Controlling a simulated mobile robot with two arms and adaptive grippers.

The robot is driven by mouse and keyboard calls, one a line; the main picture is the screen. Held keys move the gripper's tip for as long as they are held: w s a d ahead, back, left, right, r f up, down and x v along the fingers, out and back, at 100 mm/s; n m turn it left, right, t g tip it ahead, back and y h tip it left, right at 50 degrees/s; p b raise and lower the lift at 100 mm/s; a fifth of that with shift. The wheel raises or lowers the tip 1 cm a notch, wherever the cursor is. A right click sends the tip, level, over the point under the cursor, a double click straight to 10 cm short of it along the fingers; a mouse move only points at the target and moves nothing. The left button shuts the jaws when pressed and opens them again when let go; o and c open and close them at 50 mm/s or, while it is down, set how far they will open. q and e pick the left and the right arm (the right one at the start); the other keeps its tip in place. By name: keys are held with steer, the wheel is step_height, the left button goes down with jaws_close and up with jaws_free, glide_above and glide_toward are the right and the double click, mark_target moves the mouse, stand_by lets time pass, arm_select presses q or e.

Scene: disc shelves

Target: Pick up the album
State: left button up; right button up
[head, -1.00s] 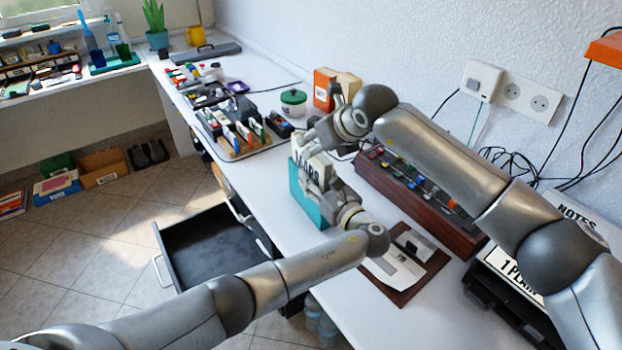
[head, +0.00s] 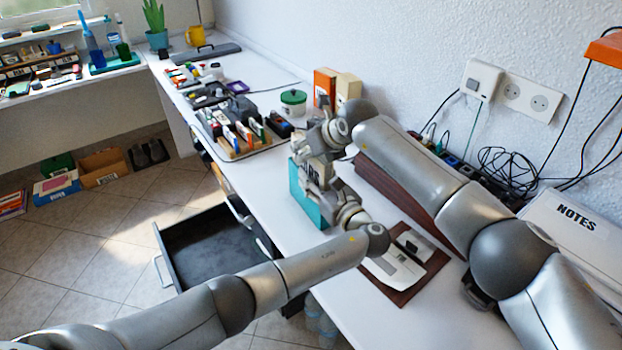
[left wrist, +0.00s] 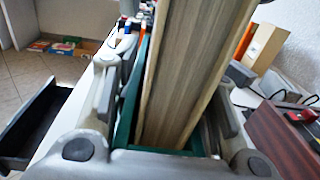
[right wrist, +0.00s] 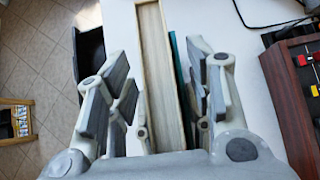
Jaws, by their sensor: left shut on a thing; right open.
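The album (head: 316,172), a thick pale book with dark lettering, stands upright in a teal holder (head: 305,200) on the desk. Its pale page edges (left wrist: 185,80) fill the middle of the left wrist view. My left gripper (head: 333,190) is shut on the teal holder, a finger on each side, at the near end. The holder's edges also show there (left wrist: 126,115). My right gripper (right wrist: 158,95) is open, with the album (right wrist: 160,60) between its spread fingers, apart from them. In the head view the right arm partly hides the album's top.
A dark wooden rack (head: 400,195) stands to the right, with cables along the wall. A tray of small items (head: 235,140) lies beyond. A brown board (head: 415,270) lies near. An open drawer (head: 210,245) juts out at left.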

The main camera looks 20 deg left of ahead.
steer(key=shift+c, duration=0.2)
jaws_close()
steer(key=shift+r, duration=0.15)
step_height(320, 180, up, 18)
stand_by(0.5)
arm_select(q)
steer(key=o, duration=1.1)
